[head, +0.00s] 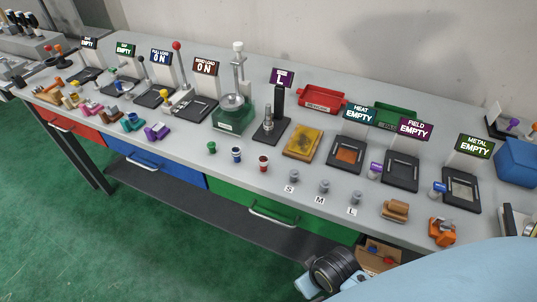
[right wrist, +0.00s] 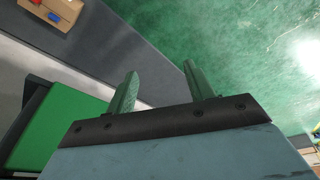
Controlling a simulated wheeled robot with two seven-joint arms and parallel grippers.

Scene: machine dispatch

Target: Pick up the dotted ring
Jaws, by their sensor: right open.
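I cannot make out a dotted ring in either view; the small parts on the table are too small to show dots. My right gripper (right wrist: 159,72) is open in the right wrist view, with two green fingers apart and nothing between them. It is over the green floor, beside the table's front. In the head view, my light blue and black arm parts fill the lower right, and the right fingertips cannot be made out. My left gripper is not in view.
The grey table carries several signed stations, a red tray (head: 322,100), a yellow pad (head: 303,143) and small grey weights (head: 324,187). An orange part (head: 441,232) and a tan part (head: 395,211) lie near the front right. A tan box (right wrist: 58,14) sits below the table edge.

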